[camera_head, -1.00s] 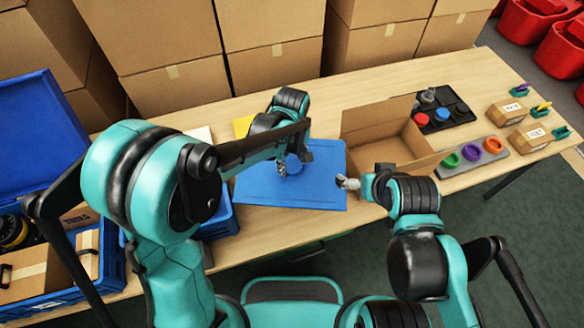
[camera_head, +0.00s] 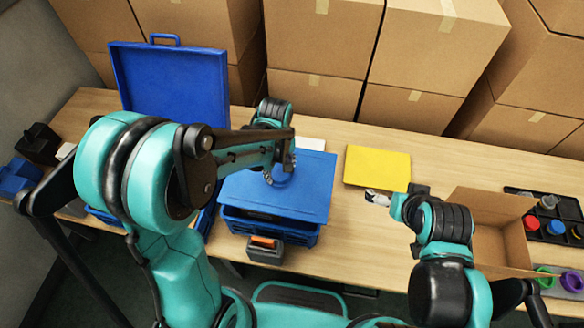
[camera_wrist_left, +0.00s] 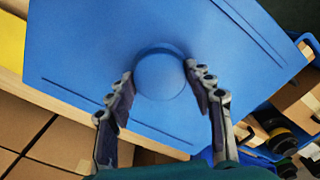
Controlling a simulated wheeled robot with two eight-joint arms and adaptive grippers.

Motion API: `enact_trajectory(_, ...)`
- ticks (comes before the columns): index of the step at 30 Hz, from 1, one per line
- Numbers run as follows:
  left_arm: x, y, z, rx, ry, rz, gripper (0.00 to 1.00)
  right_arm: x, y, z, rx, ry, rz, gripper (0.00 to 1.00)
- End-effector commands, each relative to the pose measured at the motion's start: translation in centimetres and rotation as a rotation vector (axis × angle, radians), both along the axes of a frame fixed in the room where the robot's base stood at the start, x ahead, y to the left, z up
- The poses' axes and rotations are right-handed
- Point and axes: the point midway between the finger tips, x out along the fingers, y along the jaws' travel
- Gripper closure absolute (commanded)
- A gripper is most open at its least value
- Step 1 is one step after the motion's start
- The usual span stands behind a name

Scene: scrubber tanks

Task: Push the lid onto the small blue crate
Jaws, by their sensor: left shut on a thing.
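The flat blue lid (camera_head: 312,183) has a round knob (camera_wrist_left: 160,75) in its middle. My left gripper (camera_head: 282,168) is shut on this knob, with one finger on each side in the left wrist view.
The big blue case (camera_head: 170,85) stands open to the left. A grey block with an orange top (camera_head: 265,250) is in front of the small crate. A yellow sheet (camera_head: 377,166) and an open cardboard box (camera_head: 492,225) lie to the right. Stacked cartons (camera_head: 320,45) line the back.

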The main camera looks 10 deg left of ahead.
Motion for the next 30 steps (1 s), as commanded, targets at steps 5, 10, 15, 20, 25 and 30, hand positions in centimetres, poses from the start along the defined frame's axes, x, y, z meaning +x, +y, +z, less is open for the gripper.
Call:
enact_trajectory(5, -0.2, 0.6, 0.3, 0.000, 0.000, 0.003, 0.83, 0.0, 0.0, 0.4, 0.000, 0.000, 0.000, 0.00)
enact_trajectory(10, -0.2, 0.7, -0.5, 0.000, 0.000, 0.003, 0.83, 0.0, 0.0, -0.2, 0.000, 0.000, 0.000, 0.00)
enact_trajectory(15, -0.2, 0.7, -1.8, 0.000, 0.000, 0.003, 0.83, 0.0, 0.0, -1.2, 0.000, 0.000, 0.000, 0.00)
enact_trajectory(20, -0.2, 0.6, -3.5, 0.000, 0.000, 0.003, 0.83, 0.0, 0.0, -2.4, 0.000, 0.000, 0.000, 0.00)
enact_trajectory(25, -0.2, 0.6, -5.1, 0.000, 0.000, 0.003, 0.83, 0.0, 0.0, -3.7, 0.000, 0.000, 0.000, 0.00)
enact_trajectory(30, -0.2, 0.6, -5.8, 0.000, 0.000, 0.003, 0.83, 0.0, 0.0, -4.3, 0.000, 0.000, 0.000, 0.00)
